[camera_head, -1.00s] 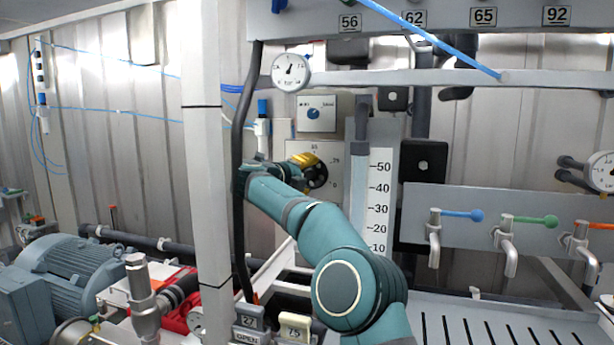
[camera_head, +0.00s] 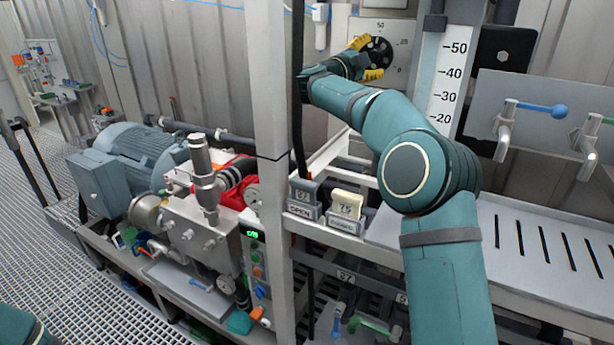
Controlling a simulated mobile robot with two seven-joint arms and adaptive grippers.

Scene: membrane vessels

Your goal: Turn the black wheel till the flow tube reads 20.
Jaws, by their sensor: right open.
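The black wheel (camera_head: 379,51) is a round knob with holes on a pale panel marked 50, 25 and 0. My right gripper (camera_head: 367,58) is open, its yellow fingers spread above and below the wheel's left side. I cannot tell whether they touch it. The flow tube (camera_head: 428,62) stands right of the wheel, beside a white scale (camera_head: 450,75) showing 50 to 20. My right arm hides the lower scale. I cannot make out the level in the tube. My left gripper is out of view; only a bit of teal arm shows at bottom left.
A white post (camera_head: 267,110) and a black hose (camera_head: 298,90) stand left of the wheel. Taps with blue (camera_head: 545,110) and green handles are at right, above a slotted bench (camera_head: 500,230). A blue-grey motor (camera_head: 130,160) and pump stand at left.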

